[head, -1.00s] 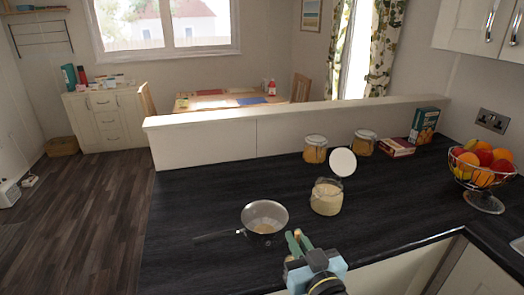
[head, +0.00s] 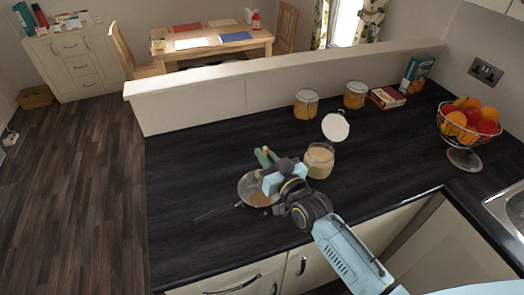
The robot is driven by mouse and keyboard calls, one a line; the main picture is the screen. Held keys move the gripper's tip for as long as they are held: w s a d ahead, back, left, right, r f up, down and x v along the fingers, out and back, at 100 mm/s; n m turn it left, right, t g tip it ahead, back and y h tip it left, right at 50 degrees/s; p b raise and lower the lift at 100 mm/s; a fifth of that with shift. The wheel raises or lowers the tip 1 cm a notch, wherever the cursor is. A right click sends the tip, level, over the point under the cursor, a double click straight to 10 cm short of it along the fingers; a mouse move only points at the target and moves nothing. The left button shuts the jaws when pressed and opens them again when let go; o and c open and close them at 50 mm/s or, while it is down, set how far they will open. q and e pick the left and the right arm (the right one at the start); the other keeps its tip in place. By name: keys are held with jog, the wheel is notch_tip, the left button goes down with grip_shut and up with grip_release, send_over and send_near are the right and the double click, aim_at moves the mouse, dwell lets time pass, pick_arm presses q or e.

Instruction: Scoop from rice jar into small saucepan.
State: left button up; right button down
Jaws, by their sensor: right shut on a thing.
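The rice jar (head: 319,162) stands on the dark worktop, its round white lid (head: 335,127) swung up and open, with pale grains inside. The small saucepan (head: 246,185) sits to its left, its handle pointing lower left; some tan contents show on its bottom. My right gripper (head: 265,157) is over the saucepan's back right rim, its green fingers shut on a small light-brown piece, seemingly a scoop's handle. The scoop's bowl cannot be made out. My right arm hides part of the saucepan. My left gripper is out of view.
Two closed jars (head: 306,104) (head: 355,95), a red box (head: 387,97) and a taller carton (head: 415,73) stand along the low wall (head: 200,100). A wire fruit bowl (head: 464,157) is at the right, near the sink (head: 508,212). The worktop left of the saucepan is clear.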

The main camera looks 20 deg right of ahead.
jog(key=d+f+m+t+h+b, duration=0.2)
jog(key=d+f+m+b, duration=0.5)
jog(key=f+m+b, duration=0.4)
jog(key=shift+w+d+f+m+b, duration=0.3)
jog(key=shift+m+b, duration=1.1)
jog(key=shift+m, duration=1.5)
jog(key=shift+w+r, duration=0.1)
jog(key=shift+r, duration=0.05)
jog(key=shift+r+p, duration=0.25)
jog(key=shift+p, duration=0.05)
jog(key=shift+a+r, duration=0.1)
